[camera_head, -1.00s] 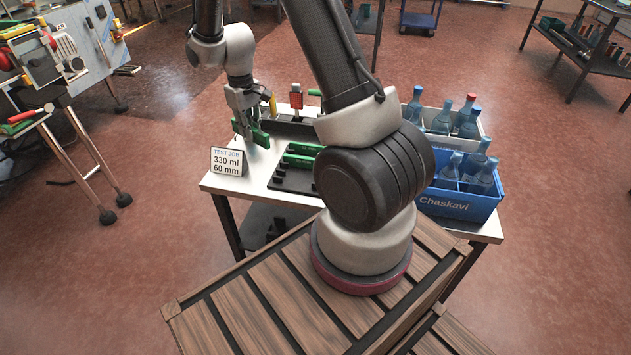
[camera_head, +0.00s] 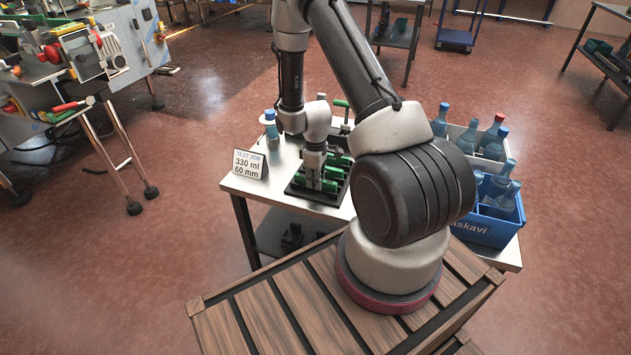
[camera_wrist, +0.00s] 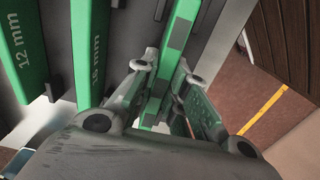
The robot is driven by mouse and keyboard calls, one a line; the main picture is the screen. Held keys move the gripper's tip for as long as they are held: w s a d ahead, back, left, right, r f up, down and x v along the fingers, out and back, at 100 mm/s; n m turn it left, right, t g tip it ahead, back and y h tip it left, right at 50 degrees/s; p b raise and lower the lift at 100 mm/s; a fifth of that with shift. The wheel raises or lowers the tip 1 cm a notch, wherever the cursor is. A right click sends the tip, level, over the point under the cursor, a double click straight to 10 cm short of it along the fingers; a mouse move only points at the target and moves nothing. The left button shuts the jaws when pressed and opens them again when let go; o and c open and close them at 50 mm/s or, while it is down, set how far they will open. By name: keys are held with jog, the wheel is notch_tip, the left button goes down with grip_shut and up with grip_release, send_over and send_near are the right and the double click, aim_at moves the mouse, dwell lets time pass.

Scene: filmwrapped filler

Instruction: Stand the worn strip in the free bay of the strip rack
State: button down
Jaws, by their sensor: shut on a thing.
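My gripper (camera_head: 314,178) points down over the black strip rack (camera_head: 302,194) on the steel table. In the wrist view my gripper (camera_wrist: 165,78) is shut on a green strip with dark patches (camera_wrist: 180,30), the worn strip. The strip is at the rack's right side in that view; I cannot tell whether its foot is seated. Two other green strips stand to the left, one marked 12 mm (camera_wrist: 22,55) and one with a partly unclear mm mark (camera_wrist: 90,50). The free bay is not clearly visible.
A sign reading 330 ml, 60 mm (camera_head: 249,164) stands at the table's left edge. A blue-capped bottle (camera_head: 271,127) stands behind it. A blue crate (camera_head: 485,229) of bottles is at the right. My arm hides the table's middle.

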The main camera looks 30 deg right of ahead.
jog(key=shift+f, duration=0.2)
jog(key=c, duration=1.5)
grip_release()
jog(key=shift+o, duration=0.2)
jog(key=s+a+r+m+t, duration=0.1)
jog(key=s+r+m, duration=0.1)
jog(key=r, duration=1.4)
jog(key=s+a+r+m+t, duration=0.1)
jog(key=s+r, duration=0.2)
jog(key=r, duration=1.3)
jog(key=s+a+r+m+t, duration=0.1)
jog(key=s+r+m, duration=0.1)
jog(key=s+r, duration=0.4)
jog(key=s+a+r+m+t, duration=0.1)
jog(key=s+a+r+m, duration=0.1)
jog(key=s+r, duration=0.5)
jog(key=s, duration=0.5)
jog(key=shift+s+m, duration=0.3)
jog(key=shift+s, duration=0.05)
jog(key=shift+a, duration=0.1)
